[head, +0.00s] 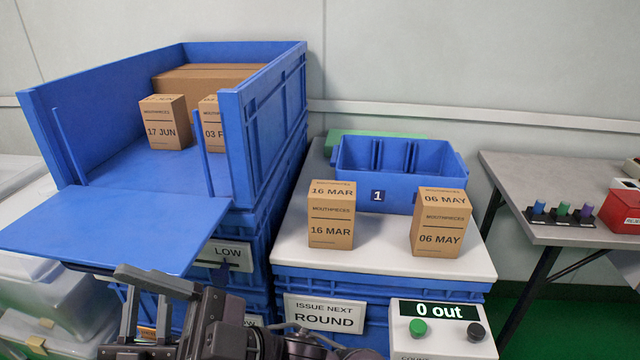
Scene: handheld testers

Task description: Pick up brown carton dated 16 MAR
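The brown carton dated 16 MAR (331,216) stands upright on the white top of the middle stack, in front of the blue numbered bin. Its date shows on its front and top faces. My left gripper (148,305) is at the bottom left, well below and left of the carton, apart from it. Its two dark fingers look spread with nothing between them. My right gripper is not clearly in view; dark arm parts show at the bottom edge.
A carton dated 06 MAY (440,222) stands to the right. The blue bin (400,178) marked 1 is behind. A blue crate (262,130) at left holds cartons, its front flap (115,228) lowered. A counter box (442,335) reading "0 out" is at front right.

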